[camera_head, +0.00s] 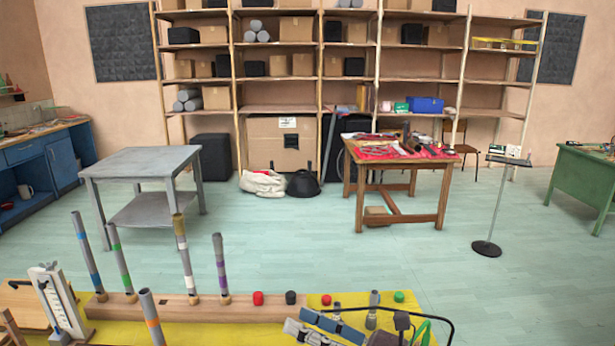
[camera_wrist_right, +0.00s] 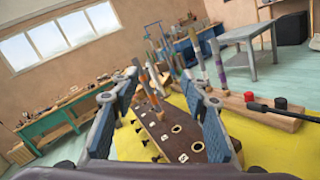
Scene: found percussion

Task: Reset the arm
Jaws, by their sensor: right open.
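My right gripper (camera_head: 322,328) is at the bottom of the head view, low over the near yellow surface and right of the tubes. In the right wrist view its two blue-padded fingers (camera_wrist_right: 163,88) are apart, with nothing held between them. A dark wooden block with round holes and small white labels (camera_wrist_right: 170,128) shows below and between the fingers. I cannot tell whether they touch it. Banded grey tubes stand upright in a long wooden rail (camera_head: 160,308) in the head view. My left gripper is not in view.
A white upright device (camera_head: 58,300) stands at left. Beyond are a grey table (camera_head: 140,160), a cluttered wooden table (camera_head: 400,195) and open floor.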

